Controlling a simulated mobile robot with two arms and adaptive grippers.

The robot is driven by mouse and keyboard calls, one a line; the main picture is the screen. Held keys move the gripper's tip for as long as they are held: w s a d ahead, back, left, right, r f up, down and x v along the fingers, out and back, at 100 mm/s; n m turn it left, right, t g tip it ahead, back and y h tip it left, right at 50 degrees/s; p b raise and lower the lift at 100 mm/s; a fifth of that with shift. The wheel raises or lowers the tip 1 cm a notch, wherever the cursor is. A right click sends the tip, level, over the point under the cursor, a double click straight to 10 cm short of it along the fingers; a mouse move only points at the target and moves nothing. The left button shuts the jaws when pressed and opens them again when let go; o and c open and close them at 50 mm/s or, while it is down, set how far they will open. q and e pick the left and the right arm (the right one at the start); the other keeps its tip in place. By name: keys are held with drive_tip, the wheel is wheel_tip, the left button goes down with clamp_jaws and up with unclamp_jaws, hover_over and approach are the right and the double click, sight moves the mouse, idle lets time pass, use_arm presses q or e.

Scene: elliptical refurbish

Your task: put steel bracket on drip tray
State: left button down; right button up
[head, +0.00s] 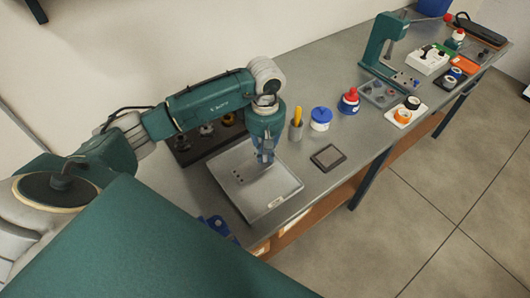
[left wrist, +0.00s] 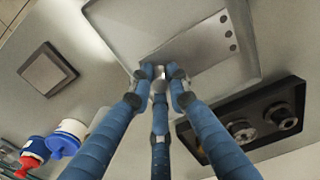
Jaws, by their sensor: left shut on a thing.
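The drip tray (head: 280,190) is a pale grey, shallow, square tray on the bench; it also fills the top of the left wrist view (left wrist: 125,22). The steel bracket (left wrist: 205,55) is a flat grey plate with several dark holes near one end. It shows over the tray's floor in the head view (head: 249,184). My left gripper (head: 265,158) points down over the tray, its blue fingers shut on the bracket's edge in the left wrist view (left wrist: 160,75). I cannot tell whether the bracket touches the tray floor. My right gripper is not in view.
A dark holder with round fittings (head: 183,153) stands behind the tray. A cup with a yellow-handled tool (head: 296,128), a blue-lidded jar (head: 320,120), a red-capped bottle (head: 349,102) and a dark square pad (head: 328,158) are to the right. A green press (head: 378,48) stands farther along.

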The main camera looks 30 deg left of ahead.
use_arm(q)
drive_tip(key=shift+f, duration=0.7)
drive_tip(key=c, duration=1.7)
unclamp_jaws()
drive_tip(key=shift+o, duration=0.2)
drive_tip(key=shift+r, duration=0.25)
wheel_tip(320, 180, up, 11)
drive_tip(key=b, duration=0.4)
drive_tip(key=shift+b, duration=0.3)
drive_tip(key=shift+r, duration=0.4)
